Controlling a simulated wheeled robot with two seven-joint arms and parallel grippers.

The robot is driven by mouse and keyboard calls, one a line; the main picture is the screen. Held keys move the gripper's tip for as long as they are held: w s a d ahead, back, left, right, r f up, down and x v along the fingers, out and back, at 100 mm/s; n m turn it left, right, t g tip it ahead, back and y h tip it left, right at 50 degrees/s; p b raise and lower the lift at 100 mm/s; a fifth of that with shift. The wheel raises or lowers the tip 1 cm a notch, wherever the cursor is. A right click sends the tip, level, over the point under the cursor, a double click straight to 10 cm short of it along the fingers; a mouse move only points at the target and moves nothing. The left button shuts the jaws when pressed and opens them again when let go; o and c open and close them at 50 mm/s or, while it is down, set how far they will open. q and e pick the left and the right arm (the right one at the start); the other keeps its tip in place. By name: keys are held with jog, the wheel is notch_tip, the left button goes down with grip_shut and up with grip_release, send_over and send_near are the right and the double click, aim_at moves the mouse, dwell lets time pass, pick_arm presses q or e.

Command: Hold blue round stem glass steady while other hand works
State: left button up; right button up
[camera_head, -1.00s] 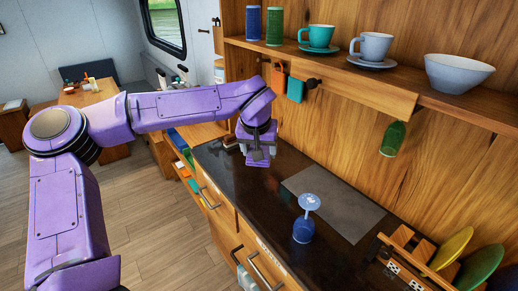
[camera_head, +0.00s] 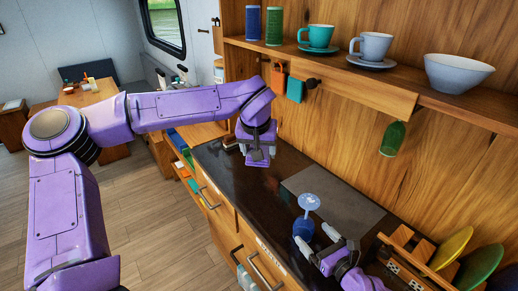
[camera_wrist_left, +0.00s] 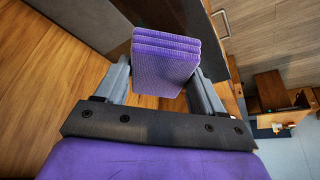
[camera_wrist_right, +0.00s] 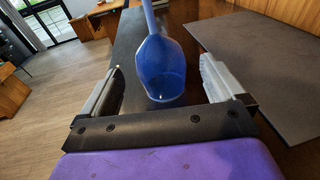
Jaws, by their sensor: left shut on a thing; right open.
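The blue round stem glass (camera_head: 303,229) stands upside down on the dark counter, bowl down and foot up. My right gripper (camera_head: 322,246) is open close beside it, low over the counter. In the right wrist view the blue glass (camera_wrist_right: 163,72) shows between the spread fingers (camera_wrist_right: 172,82), with a gap on each side. My left gripper (camera_head: 258,160) is over the counter farther back, away from the glass. In the left wrist view it is shut on a purple ribbed block (camera_wrist_left: 165,62), perhaps a folded cloth or sponge.
A grey mat (camera_head: 338,205) lies behind the glass. A wooden rack (camera_head: 400,244) with yellow (camera_head: 452,247) and green plates stands at the right. A green glass (camera_head: 393,139) hangs below the shelf, which holds cups and a white bowl (camera_head: 459,73). The counter's front edge is near the glass.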

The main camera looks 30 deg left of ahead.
jog(key=x, duration=0.5)
jog(key=c, duration=1)
